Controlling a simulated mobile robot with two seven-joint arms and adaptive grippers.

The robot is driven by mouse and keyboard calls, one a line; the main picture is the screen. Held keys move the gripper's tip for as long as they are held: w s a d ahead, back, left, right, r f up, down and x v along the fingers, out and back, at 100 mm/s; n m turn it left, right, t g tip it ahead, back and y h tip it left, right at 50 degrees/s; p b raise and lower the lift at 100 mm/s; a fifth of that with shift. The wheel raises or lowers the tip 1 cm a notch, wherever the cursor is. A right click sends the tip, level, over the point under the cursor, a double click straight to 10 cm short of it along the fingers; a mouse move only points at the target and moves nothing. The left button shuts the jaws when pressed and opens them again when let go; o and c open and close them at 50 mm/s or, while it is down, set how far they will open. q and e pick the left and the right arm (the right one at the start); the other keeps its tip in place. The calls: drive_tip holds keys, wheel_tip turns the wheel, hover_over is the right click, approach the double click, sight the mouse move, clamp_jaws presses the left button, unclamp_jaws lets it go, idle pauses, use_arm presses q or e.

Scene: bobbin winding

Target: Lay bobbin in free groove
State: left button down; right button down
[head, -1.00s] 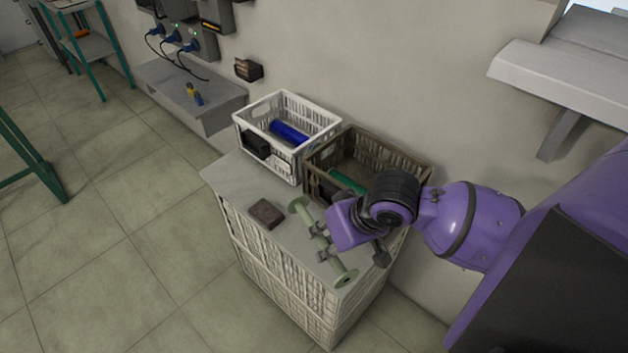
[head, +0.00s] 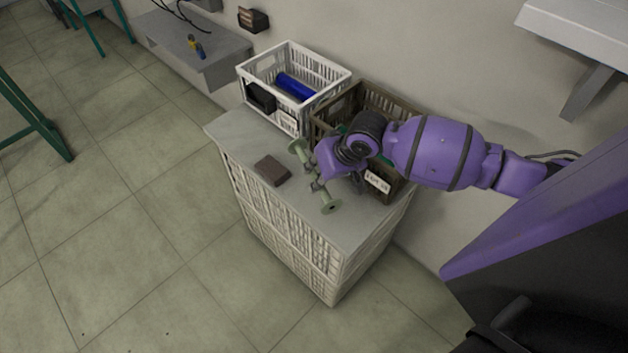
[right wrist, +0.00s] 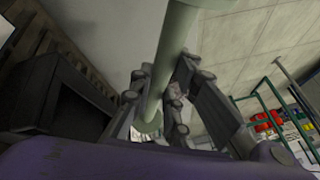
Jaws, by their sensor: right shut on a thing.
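A pale green bobbin (head: 328,199) with round end flanges is in my right gripper (head: 316,180) in the head view, over the grey top of the crate stand (head: 239,138). My right gripper is shut on the bobbin's shaft, which also crosses the right wrist view (right wrist: 173,55) between the fingers (right wrist: 155,100). Whether the bobbin touches the top cannot be told. No groove can be made out. My left gripper is not in view.
A white crate (head: 283,116) with a blue roll (head: 295,87) stands at the back of the top. A brown crate (head: 376,96) is beside it, partly behind my right arm. A dark brown block (head: 272,170) lies left of the bobbin. A grey wall shelf (head: 190,48) is farther left.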

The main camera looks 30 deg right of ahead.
drive_tip(key=shift+w+f, duration=0.7)
drive_tip(key=shift+f, duration=1.55)
drive_tip(key=shift+f, duration=0.2)
drive_tip(key=c, duration=1.7)
unclamp_jaws()
drive_tip(key=shift+o, duration=0.2)
drive_tip(key=shift+r, duration=0.15)
